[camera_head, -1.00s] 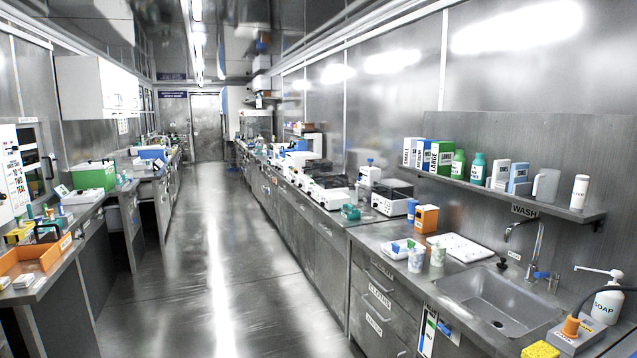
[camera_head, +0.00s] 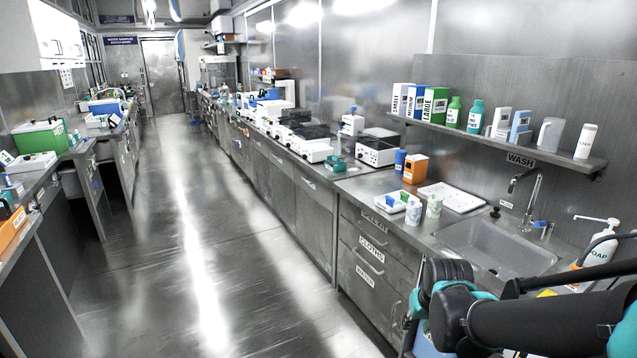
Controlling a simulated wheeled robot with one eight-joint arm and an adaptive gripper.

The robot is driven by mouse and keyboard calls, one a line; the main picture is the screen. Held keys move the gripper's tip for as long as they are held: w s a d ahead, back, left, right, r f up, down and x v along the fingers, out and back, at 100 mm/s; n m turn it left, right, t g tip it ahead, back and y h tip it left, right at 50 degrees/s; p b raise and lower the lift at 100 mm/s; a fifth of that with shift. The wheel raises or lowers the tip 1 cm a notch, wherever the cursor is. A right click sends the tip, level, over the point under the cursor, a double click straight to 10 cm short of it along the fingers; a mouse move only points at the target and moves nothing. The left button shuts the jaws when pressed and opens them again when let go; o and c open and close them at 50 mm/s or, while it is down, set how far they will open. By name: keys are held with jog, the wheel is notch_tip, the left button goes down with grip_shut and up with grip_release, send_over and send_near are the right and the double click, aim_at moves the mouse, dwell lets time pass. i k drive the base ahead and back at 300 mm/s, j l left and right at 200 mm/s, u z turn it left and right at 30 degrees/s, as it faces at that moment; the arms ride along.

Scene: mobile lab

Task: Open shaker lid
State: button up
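No thing in view is marked as the shaker, and I cannot tell for sure which one it is. White bench instruments with dark tops (camera_head: 311,143) stand in a row along the right-hand counter; their lids look down, but they are small at this distance. A separate white boxy instrument (camera_head: 377,150) stands at the near end of that row. My black and teal arm crosses the lower right corner of the head view. No fingertips of my gripper show.
A steel sink (camera_head: 495,245) is set in the near right counter, with a soap bottle (camera_head: 603,247) beside it. A shelf (camera_head: 490,138) with bottles and boxes hangs above. An orange box (camera_head: 415,168) stands on the counter. The floor aisle (camera_head: 190,230) is clear. A green box (camera_head: 40,138) is at left.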

aim_at(320, 126)
jog(key=i+j+u, duration=0.55)
jog(key=i, duration=0.3)
jog(key=i+j+u, duration=0.3)
jog(key=i, duration=0.15)
jog(key=i+u, duration=0.25)
jog(key=i, duration=0.2)
jog(key=i+z, duration=0.2)
jog(key=i, duration=0.25)
jog(key=i+j+z, duration=0.15)
jog(key=i, duration=0.3)
jog(key=i+j+z, duration=0.2)
jog(key=i, duration=0.2)
